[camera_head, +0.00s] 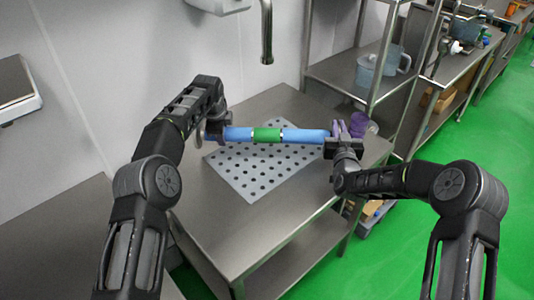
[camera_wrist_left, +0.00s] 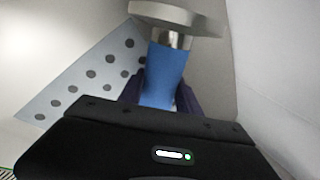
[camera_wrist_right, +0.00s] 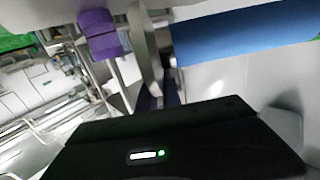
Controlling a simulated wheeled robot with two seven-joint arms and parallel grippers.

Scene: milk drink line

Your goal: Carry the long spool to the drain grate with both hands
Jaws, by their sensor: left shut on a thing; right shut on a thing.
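The long spool (camera_head: 300,135) is a blue tube with a green middle band and silver rings. It lies nearly level across the head view, between my two grippers. My left gripper (camera_head: 217,130) is shut on its left end; in the left wrist view the blue tube (camera_wrist_left: 166,75) stands between the dark fingers, below a pale round flange. My right gripper (camera_head: 335,142) is shut at its right end; the tube also shows in the right wrist view (camera_wrist_right: 245,35). The drain grate (camera_head: 243,178), a grey plate with round holes, lies below the spool. The height between them is unclear.
The grate lies on a steel table (camera_head: 290,220) with a lower shelf. A tap (camera_head: 267,35) hangs above its back. Purple things (camera_head: 358,124) stand close to my right gripper. A steel rack with a clear blue jug (camera_head: 380,72) is behind on the right.

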